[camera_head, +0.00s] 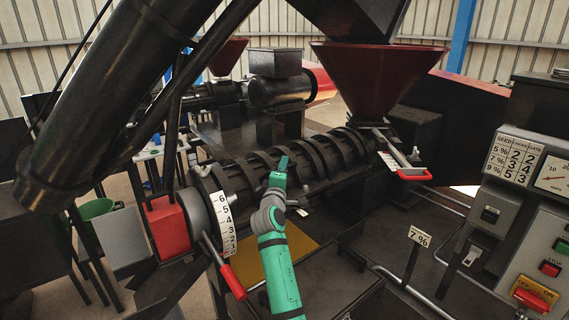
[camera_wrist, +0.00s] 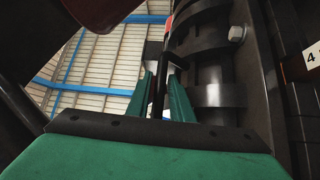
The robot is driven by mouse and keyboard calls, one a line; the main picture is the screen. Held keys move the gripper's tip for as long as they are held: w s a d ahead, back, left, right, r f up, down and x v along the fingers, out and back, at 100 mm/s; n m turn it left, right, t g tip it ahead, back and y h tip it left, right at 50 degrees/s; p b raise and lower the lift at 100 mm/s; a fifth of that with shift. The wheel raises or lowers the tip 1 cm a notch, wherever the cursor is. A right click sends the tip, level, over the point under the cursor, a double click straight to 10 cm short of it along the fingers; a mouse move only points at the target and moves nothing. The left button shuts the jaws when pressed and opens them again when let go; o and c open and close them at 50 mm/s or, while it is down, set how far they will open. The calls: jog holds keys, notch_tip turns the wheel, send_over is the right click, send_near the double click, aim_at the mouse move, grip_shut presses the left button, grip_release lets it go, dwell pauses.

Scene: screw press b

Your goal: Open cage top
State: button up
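The cage is the dark, ribbed horizontal barrel (camera_head: 330,151) in the middle of the head view. Its top half sits level on the lower half, with no gap that I can make out. My green gripper (camera_head: 283,163) is at the near side of the barrel, toward its left end, pointing up. In the wrist view my two green fingers (camera_wrist: 161,85) stand close together with a dark narrow bar between them; I cannot tell whether they grip it. Dark cage ribs (camera_wrist: 213,95) and a bolt (camera_wrist: 237,34) show just right of the fingers.
A dark red hopper (camera_head: 372,95) stands above the barrel's right end, with a red-handled gate (camera_head: 413,175) below. A red-handled lever (camera_head: 232,280) and number scale (camera_head: 223,224) are at the left end. A control panel (camera_head: 535,250) is at right.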

jog(key=shift+w+d+r, duration=0.15)
jog(key=shift+w, duration=1.45)
jog(key=shift+c, duration=0.3)
grip_shut()
jog(key=shift+r, duration=0.1)
